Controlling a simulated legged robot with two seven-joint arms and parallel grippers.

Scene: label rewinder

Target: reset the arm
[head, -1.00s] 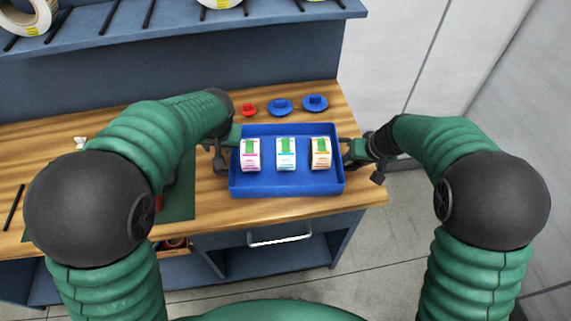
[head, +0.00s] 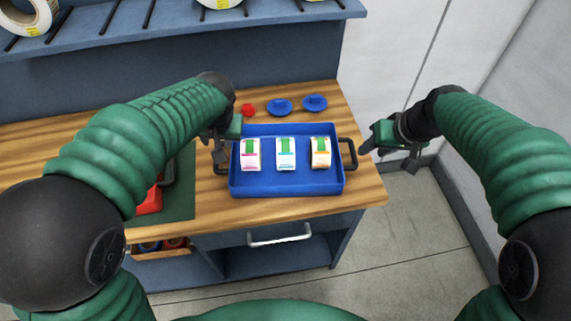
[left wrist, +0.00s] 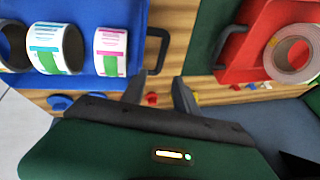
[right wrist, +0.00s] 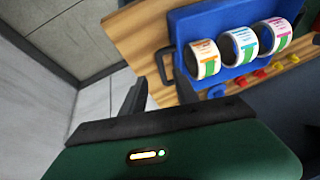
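A blue tray (head: 285,190) sits on the wooden bench top and holds three label rolls in a row: pink-marked (head: 250,155), teal-marked (head: 285,155) and orange-marked (head: 320,153). My left gripper (head: 222,148) is open and empty, close by the tray's left handle. That handle (left wrist: 160,50) shows in the left wrist view ahead of the spread fingers (left wrist: 158,92). My right gripper (head: 375,145) is open and empty, right of the right handle (head: 350,153), with a gap between. The right wrist view shows its spread fingers (right wrist: 160,92) and that handle (right wrist: 164,65) beyond.
Blue spool parts (head: 279,107) and a red one (head: 248,110) lie behind the tray. A red tray (left wrist: 238,65) with a roll stands on a green mat at the left. A shelf (head: 180,35) is above the bench. Open floor lies right of the bench.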

